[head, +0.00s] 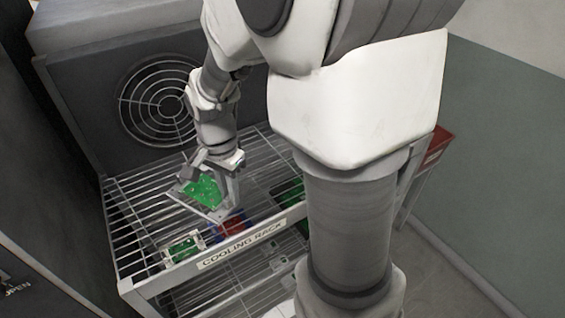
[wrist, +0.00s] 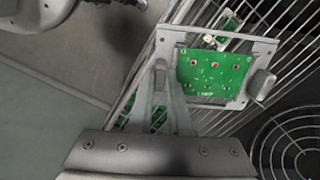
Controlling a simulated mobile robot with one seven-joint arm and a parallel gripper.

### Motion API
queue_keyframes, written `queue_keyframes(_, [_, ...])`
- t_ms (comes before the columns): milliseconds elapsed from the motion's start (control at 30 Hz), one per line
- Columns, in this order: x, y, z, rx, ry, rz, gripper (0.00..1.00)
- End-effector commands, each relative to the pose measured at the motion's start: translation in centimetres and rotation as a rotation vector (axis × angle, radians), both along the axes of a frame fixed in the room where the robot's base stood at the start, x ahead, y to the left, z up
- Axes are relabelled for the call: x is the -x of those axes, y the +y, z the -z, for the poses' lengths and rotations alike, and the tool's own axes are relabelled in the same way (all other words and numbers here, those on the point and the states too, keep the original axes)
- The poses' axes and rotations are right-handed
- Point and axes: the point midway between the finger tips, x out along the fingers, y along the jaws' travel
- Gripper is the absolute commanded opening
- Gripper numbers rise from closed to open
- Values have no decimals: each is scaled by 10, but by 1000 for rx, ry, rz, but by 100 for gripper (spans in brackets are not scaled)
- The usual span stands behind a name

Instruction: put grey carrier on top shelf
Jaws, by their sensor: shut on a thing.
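The grey carrier (wrist: 200,39) is a flat frame around a green circuit board (wrist: 215,74). It also shows tilted in the head view, with its board facing the camera (head: 203,191). My gripper (wrist: 163,78) is shut on one edge of the carrier and holds it over the top shelf. In the head view my gripper (head: 226,185) hangs over the rack, partly overlapping the carrier. The top shelf (head: 138,205) is a wire grid with a front rail labelled "COOLING RACK". I cannot tell whether the carrier touches the wires.
A pale carrier with a green board (head: 183,248) lies at the shelf's front left. A blue and red item (head: 232,226) is below my gripper. Another green board (head: 290,192) lies to the right, near my arm. A fan grille (head: 158,102) is behind. Left wires are bare.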

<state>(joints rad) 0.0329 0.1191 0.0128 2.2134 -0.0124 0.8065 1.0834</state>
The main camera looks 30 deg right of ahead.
Motion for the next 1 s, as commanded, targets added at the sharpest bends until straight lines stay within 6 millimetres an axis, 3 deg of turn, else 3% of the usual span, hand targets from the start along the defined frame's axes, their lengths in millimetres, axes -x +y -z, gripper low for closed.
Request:
queue_keyframes(200, [22,-1,8,-5,-5,309,0])
queue_keyframes(467, [31,-1,10,-9,-3,469,0])
queue_keyframes(667, [9,-1,25,-8,1,479,0])
queue_keyframes(1000, [-50,0,59,-9,-1,477,0])
